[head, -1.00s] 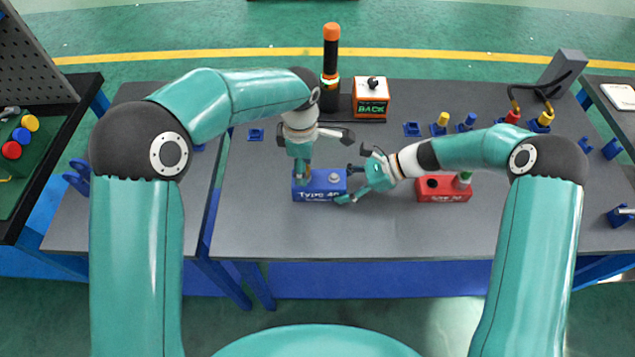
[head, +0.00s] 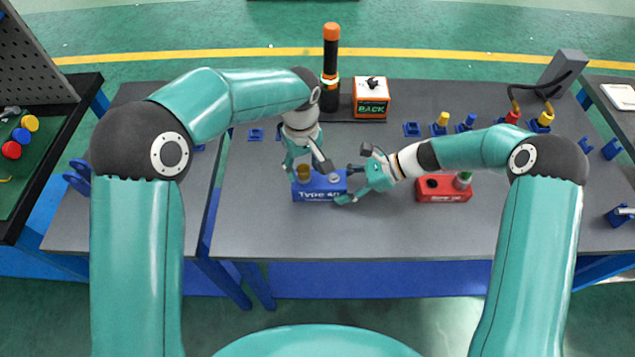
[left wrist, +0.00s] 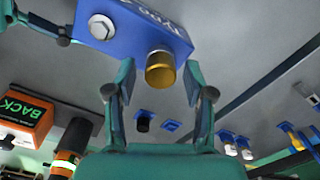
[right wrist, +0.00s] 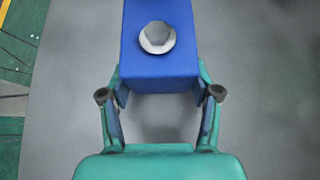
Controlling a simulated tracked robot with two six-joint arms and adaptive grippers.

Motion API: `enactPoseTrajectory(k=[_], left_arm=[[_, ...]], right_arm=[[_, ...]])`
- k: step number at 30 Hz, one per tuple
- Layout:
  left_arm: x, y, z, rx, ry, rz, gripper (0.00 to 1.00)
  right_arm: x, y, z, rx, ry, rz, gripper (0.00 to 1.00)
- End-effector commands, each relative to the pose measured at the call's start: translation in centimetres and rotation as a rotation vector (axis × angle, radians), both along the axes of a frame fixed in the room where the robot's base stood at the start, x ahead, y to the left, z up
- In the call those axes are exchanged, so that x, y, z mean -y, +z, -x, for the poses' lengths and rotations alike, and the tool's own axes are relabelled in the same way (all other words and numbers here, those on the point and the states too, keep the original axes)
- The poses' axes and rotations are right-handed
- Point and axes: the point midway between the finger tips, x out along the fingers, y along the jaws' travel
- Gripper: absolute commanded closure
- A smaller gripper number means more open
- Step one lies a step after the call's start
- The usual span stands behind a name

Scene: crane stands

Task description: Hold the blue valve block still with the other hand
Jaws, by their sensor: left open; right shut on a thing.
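The blue valve block (head: 318,193) lies on the grey table. It carries a brass-coloured cap (head: 304,172) on its left part and a silver hex fitting (right wrist: 157,38) on its right part. My right gripper (head: 356,184) is shut on the block's right end, one finger on each side in the right wrist view (right wrist: 160,82). My left gripper (head: 306,166) is open over the block's left part. In the left wrist view, the cap (left wrist: 161,68) stands between the spread fingers (left wrist: 158,82), with gaps on both sides.
A red block (head: 444,194) with a green-topped part sits to the right. Behind stand a dark cylinder with an orange top (head: 331,65) and an orange box marked BACK (head: 371,98). Blue holders, some with coloured plugs, stand at the back right. The table's front strip is clear.

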Motion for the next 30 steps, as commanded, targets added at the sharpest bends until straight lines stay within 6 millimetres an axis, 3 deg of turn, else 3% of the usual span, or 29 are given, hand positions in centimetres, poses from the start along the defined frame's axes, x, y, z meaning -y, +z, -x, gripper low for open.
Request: enactPoseTrajectory(k=[8, 15, 23, 30], left_arm=[[0.03, -0.01, 0.01, 0.0, -0.191, 0.0, 0.47], [0.05, -0.01, 0.02, 0.0, -0.488, 0.0, 0.47], [0.06, -0.01, 0.02, 0.0, -0.662, 0.0, 0.47], [0.07, 0.0, 0.05, 0.0, -0.957, 0.001, 0.47]], right_arm=[[-0.05, -0.05, 0.06, -0.002, 0.001, 0.0, 0.85], [-0.05, -0.05, 0.05, -0.002, 0.001, 0.0, 0.85], [-0.05, -0.03, 0.05, -0.002, 0.001, -0.001, 0.85], [-0.05, -0.03, 0.05, -0.001, 0.0, -0.001, 0.85]])
